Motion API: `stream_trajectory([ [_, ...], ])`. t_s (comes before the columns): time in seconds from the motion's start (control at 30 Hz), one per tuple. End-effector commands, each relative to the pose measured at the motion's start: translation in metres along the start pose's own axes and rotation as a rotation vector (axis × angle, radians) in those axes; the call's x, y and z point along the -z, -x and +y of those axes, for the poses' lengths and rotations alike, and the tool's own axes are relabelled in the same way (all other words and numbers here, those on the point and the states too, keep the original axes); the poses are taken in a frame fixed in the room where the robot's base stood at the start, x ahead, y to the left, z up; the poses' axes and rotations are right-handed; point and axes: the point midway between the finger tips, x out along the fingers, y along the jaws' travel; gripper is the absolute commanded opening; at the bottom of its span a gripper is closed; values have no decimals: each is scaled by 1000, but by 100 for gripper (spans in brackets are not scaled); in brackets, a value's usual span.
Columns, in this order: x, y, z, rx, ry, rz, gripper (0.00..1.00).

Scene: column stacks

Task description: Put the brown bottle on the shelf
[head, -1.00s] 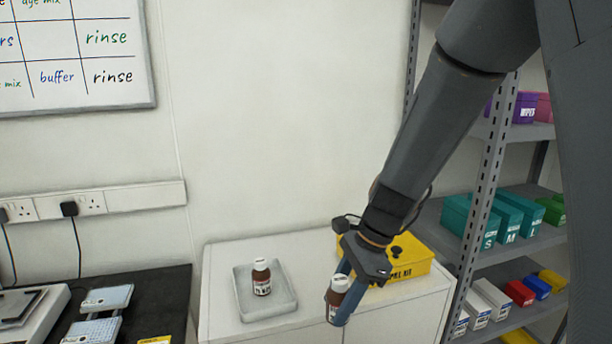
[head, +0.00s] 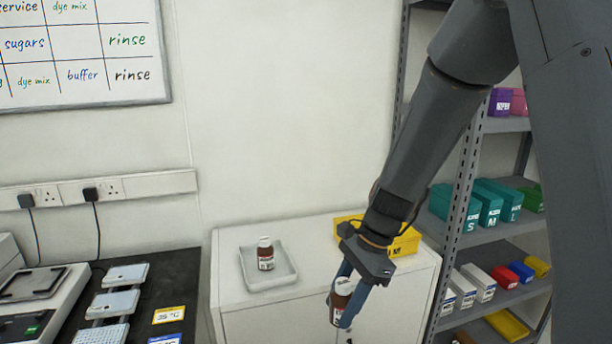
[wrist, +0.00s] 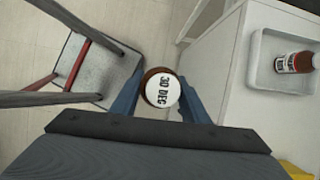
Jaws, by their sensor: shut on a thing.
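My gripper (head: 347,300) is shut on a brown bottle (head: 340,290) with a white cap, held upright in front of the white cabinet. In the wrist view the cap of the held bottle (wrist: 162,90) faces the camera and reads "30 DEC", between the blue fingers. A second brown bottle (head: 265,254) with a white cap stands in a white tray (head: 286,281) on the cabinet; it also shows in the wrist view (wrist: 294,62). The grey metal shelf (head: 500,251) is at the right, partly hidden by my arm.
Teal boxes (head: 487,203) fill one shelf level; white, red, blue and yellow boxes (head: 478,283) stand below. A yellow kit box (head: 405,243) sits on the cabinet (head: 240,236) behind my gripper. A stool (wrist: 75,68) shows in the wrist view. A dark bench (head: 165,290) with equipment is at the left.

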Motion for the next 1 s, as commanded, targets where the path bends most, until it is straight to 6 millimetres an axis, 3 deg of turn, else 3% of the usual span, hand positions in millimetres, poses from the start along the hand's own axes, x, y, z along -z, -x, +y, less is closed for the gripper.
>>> stream_trajectory([
  [0.37,46,-29,-9,-117,275,-1,14],
  [0.8,160,-102,-15,-397,950,-3,14],
  [1.0,188,-118,-14,-462,1113,-1,14],
])
